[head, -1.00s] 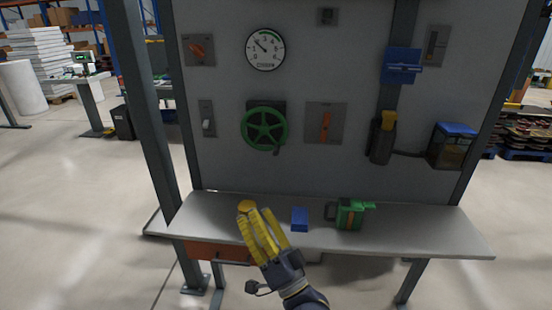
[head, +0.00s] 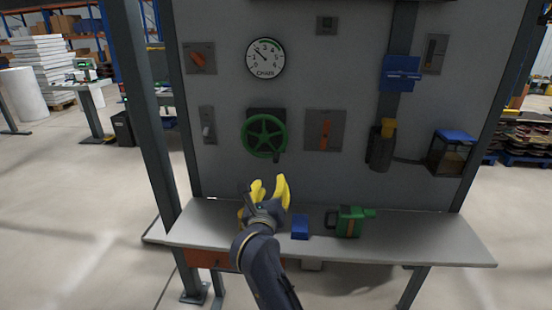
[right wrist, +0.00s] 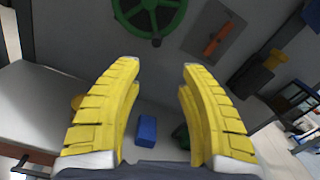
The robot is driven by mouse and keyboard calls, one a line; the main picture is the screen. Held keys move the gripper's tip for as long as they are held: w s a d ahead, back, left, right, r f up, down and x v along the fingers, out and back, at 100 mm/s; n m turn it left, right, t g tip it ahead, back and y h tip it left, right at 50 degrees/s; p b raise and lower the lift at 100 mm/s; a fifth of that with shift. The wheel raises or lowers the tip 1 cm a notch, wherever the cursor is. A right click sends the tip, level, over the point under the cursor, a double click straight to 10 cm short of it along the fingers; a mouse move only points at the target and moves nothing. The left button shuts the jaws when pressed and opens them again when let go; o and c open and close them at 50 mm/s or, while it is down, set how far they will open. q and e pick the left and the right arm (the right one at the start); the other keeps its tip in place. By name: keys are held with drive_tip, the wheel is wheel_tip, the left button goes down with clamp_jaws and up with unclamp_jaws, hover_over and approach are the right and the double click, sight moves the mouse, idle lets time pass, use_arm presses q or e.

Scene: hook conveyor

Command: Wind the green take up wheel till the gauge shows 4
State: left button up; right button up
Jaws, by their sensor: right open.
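The green take-up wheel (head: 264,136) is on the grey panel, with a dark handle (head: 276,157) at its lower right rim. The round white gauge (head: 265,59) is above it; its needle points up and left, and the exact reading is too small to tell. My right gripper (head: 269,184) is open and empty, below the wheel and above the bench, with its yellow fingers pointing up. In the right wrist view the wheel (right wrist: 149,14) shows beyond and above the open fingers (right wrist: 160,66), apart from them. My left gripper is not in view.
A post (head: 150,120) stands at the left.

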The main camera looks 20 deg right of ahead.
sight(275, 161)
drive_tip(key=x, duration=1.7)
drive_tip(key=shift+w+a+f, duration=0.1)
drive_tip(key=shift+w+f, duration=0.2)
clamp_jaws()
